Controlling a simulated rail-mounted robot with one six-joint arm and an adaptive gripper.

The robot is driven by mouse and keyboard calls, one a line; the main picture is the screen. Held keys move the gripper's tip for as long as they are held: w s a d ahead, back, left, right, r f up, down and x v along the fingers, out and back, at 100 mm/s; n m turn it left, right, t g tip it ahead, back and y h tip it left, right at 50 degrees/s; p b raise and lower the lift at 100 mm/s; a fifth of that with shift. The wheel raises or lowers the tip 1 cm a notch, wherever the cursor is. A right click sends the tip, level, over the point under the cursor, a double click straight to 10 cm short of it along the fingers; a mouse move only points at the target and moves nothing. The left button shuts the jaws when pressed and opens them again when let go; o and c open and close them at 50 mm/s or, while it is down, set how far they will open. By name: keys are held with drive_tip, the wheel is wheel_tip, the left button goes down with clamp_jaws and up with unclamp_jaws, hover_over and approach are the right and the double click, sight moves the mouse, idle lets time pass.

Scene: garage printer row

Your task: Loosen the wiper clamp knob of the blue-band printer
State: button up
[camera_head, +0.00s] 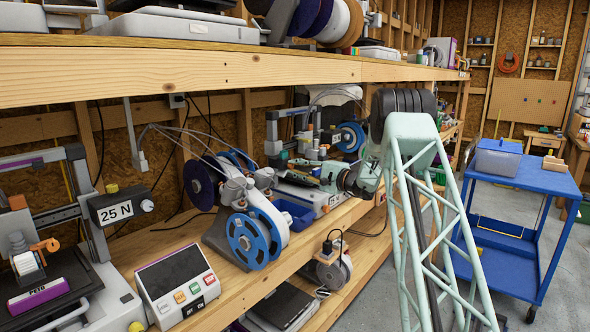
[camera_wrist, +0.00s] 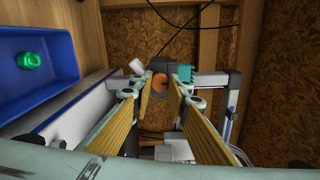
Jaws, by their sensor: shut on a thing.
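Dark parts sit just behind the knob. In the head view the fingers are small, and the knob cannot be made out.
A blue bin (camera_wrist: 70,50) with a green ring (camera_wrist: 33,59) inside stands beside the printer. Large spools (camera_head: 249,240) stand nearer on the bench. A wooden shelf (camera_head: 180,70) runs above. A blue cart (camera_head: 520,175) stands on the floor at right.

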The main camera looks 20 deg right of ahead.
drive_tip(key=o, duration=0.8)
drive_tip(key=shift+o, duration=0.2)
drive_tip(key=v, duration=1.2)
drive_tip(key=shift+d, duration=0.1)
idle(0.4)
